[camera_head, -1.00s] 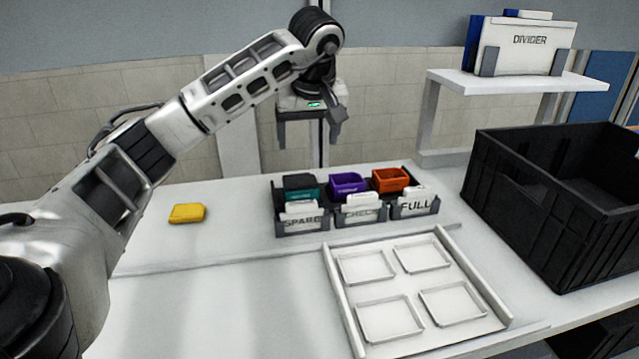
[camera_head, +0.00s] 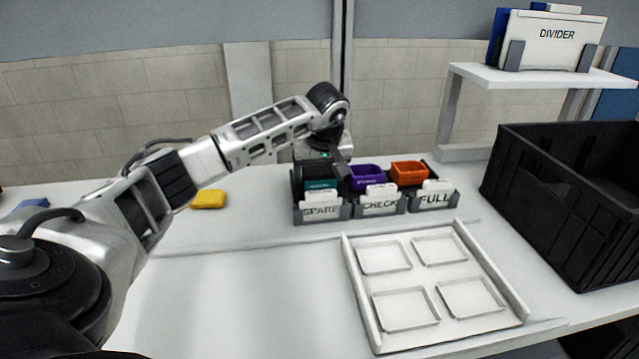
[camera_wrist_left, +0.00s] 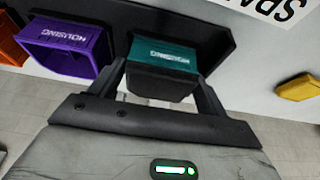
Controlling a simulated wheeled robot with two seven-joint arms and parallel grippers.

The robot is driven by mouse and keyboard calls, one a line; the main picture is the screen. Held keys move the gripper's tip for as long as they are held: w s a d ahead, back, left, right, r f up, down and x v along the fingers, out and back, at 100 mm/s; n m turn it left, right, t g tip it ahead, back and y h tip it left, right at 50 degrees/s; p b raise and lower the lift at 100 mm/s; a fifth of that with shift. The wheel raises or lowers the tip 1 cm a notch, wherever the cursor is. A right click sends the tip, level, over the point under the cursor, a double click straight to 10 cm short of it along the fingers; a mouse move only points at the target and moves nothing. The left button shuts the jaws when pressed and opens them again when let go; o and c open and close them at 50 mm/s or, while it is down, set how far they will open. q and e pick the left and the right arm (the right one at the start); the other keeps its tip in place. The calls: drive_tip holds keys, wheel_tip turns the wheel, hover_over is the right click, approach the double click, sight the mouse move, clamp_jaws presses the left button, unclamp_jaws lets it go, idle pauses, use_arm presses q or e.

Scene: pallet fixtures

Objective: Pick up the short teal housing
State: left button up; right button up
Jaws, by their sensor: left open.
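The short teal housing (camera_head: 320,185) sits in the black holder's left bay, behind the SPARE card. In the head view my left gripper (camera_head: 322,176) is low over that bay and hides part of the housing. In the left wrist view the teal housing (camera_wrist_left: 165,53) lies between the two fingers of my open left gripper (camera_wrist_left: 162,78), one at each side. I cannot tell whether the fingers touch it. My right gripper is in neither view.
A purple housing (camera_head: 366,178) and an orange housing (camera_head: 409,173) stand in the bays to the right. A yellow piece (camera_head: 209,200) lies on the table at left. A white tray (camera_head: 437,270) with empty recesses is in front, and a black crate (camera_head: 545,215) stands at right.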

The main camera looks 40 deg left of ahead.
use_arm(q)
drive_tip(key=shift+w+f, duration=0.1)
drive_tip(key=shift+f, duration=0.15)
drive_tip(key=c, duration=0.8)
drive_tip(key=shift+r, duration=0.15)
